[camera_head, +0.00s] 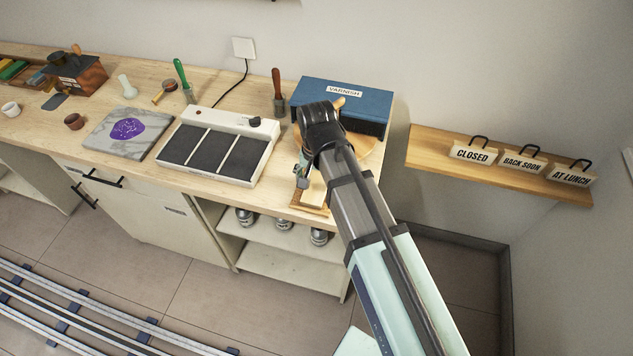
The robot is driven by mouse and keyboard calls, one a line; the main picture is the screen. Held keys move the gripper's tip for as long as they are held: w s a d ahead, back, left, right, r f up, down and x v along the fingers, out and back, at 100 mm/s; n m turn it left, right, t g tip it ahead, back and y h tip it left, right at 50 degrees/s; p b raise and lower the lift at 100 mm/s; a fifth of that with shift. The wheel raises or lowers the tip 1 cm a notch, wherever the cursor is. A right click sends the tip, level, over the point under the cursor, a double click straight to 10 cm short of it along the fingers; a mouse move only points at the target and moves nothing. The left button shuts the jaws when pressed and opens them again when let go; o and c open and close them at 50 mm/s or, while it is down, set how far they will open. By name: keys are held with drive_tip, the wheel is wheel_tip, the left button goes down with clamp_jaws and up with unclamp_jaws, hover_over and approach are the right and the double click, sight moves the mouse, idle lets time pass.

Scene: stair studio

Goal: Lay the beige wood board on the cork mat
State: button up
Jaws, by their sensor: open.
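My gripper (301,178) reaches down over the right end of the wooden counter, and my arm hides part of what is there. A pale beige flat piece (315,190), which looks like the beige wood board, shows beside and below the gripper. A browner edge (314,208) shows around its front, possibly the cork mat; I cannot tell whether the board rests flat on it. The jaws are open, but the fingertips are small and I cannot tell whether they touch the board. A round tan wooden piece (370,150) lies behind the arm, partly hidden.
A blue varnish box (335,95) stands behind my gripper. A white device with dark panels (218,146) is to the left, with a red-handled brush (278,90) behind it. A marble slab (110,145) lies further left. A wall shelf (430,148) with several signs is at right.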

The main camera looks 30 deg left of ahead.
sight(317, 185)
wheel_tip(317, 185, up, 11)
drive_tip(key=b, duration=0.2)
idle(0.3)
drive_tip(key=shift+w, duration=0.1)
